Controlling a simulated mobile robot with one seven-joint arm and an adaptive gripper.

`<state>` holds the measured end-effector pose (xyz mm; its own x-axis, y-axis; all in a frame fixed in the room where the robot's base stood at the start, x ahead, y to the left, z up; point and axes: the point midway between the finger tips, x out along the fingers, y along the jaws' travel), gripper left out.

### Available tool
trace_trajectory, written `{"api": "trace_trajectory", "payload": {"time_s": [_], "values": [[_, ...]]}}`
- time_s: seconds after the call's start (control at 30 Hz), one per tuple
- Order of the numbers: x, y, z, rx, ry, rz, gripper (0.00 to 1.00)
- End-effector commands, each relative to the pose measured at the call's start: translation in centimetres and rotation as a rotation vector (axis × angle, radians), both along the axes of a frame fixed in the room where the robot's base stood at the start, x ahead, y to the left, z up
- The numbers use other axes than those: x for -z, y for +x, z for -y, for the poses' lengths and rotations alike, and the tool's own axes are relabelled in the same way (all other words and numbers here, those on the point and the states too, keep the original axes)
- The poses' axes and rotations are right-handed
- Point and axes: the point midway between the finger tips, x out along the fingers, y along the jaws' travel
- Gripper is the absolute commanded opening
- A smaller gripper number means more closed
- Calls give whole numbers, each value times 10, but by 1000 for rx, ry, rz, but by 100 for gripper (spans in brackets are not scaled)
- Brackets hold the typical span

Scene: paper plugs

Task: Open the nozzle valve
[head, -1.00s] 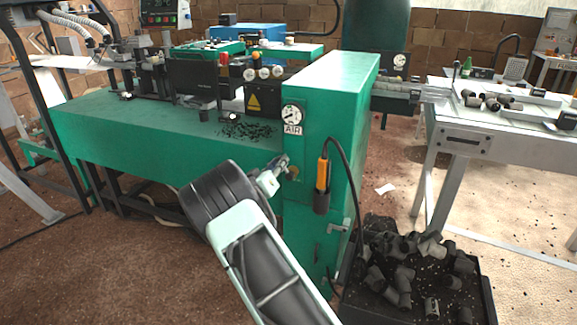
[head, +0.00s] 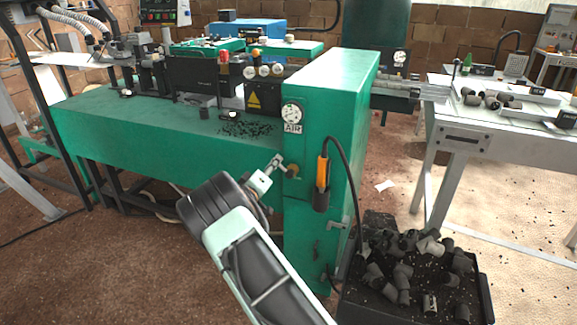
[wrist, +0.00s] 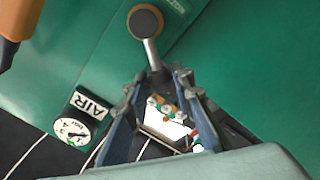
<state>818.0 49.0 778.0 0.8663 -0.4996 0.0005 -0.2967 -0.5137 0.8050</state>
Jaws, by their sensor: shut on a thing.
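The nozzle valve (head: 293,170) is a round brass-coloured knob with a metal stem, on the front of the green machine cabinet (head: 331,200). In the wrist view the knob (wrist: 145,21) is at the top, and its stem (wrist: 152,54) runs down towards my fingertips. My gripper (wrist: 160,78) is shut on the end of the stem. Its fingers stand apart lower down and come in towards the stem at their tips. In the head view my gripper (head: 276,163) is just left of the knob, and the exact contact is too small to tell.
An AIR gauge (head: 292,113) sits above the valve. An orange-handled tool (head: 322,174) with a black cable hangs to its right. A black bin (head: 362,300) of dark pipe fittings stands on the floor at right. The green bench (head: 150,140) extends left.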

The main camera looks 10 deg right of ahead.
Motion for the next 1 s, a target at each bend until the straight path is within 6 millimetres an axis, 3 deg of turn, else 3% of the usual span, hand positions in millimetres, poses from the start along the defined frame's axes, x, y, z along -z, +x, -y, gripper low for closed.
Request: {"api": "trace_trajectory", "payload": {"time_s": [1.0], "values": [[25,5,-10,0,-360,-210,9]]}}
